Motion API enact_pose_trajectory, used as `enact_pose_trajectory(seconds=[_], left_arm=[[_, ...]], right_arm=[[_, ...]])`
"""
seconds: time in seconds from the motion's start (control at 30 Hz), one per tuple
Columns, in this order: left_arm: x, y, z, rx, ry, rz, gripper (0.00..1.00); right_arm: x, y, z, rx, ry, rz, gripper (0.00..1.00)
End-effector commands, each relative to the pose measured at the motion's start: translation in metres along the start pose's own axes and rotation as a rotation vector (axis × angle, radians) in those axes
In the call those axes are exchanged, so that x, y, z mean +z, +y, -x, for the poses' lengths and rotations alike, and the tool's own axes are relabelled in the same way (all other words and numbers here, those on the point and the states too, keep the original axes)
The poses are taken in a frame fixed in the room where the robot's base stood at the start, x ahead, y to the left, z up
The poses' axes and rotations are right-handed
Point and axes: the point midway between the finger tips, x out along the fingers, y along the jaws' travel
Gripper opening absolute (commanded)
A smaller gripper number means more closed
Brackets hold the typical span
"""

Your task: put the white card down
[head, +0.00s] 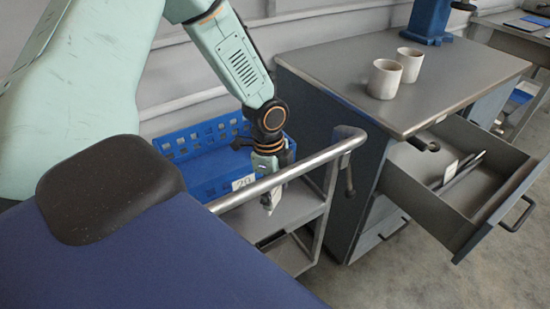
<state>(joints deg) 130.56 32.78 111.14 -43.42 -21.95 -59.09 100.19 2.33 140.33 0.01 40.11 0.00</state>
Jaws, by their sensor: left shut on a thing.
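My left gripper (268,192) points down over the grey trolley (295,207), just behind its rail. It is shut on the white card (274,199), of which only a small pale piece shows at the fingertips. I cannot tell whether the card touches the trolley shelf below. My right gripper is not in view.
A blue crate (190,142) with a "20" label stands on the trolley, close beside the gripper. The trolley's metal rail (300,168) runs in front. To the right is a grey cabinet (400,45) with two cups (384,79) on top and an open drawer (480,195).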

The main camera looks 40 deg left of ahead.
Motion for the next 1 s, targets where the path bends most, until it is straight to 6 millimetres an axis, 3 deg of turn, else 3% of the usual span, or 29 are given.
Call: enact_pose_trajectory(seconds=[0.03, 0.1, 0.3, 0.43, 0.7, 1.0], left_arm=[[0.000, 0.009, -0.014, 0.010, 0.004, -0.105, 0.39], [-0.001, 0.021, -0.020, 0.024, 0.007, -0.242, 0.39], [-0.001, 0.042, -0.027, 0.046, 0.015, -0.493, 0.39], [0.001, 0.047, -0.036, 0.052, 0.015, -0.542, 0.39], [0.005, 0.046, -0.083, 0.053, 0.014, -0.544, 0.39], [0.006, 0.043, -0.107, 0.052, 0.013, -0.546, 0.39]], right_arm=[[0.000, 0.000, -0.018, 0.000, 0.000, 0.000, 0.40], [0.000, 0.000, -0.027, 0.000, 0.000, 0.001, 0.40], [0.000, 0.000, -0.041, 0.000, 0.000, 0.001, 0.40], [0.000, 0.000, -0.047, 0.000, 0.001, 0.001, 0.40], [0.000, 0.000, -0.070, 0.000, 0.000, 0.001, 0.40], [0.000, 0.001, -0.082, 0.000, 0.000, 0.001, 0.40]])
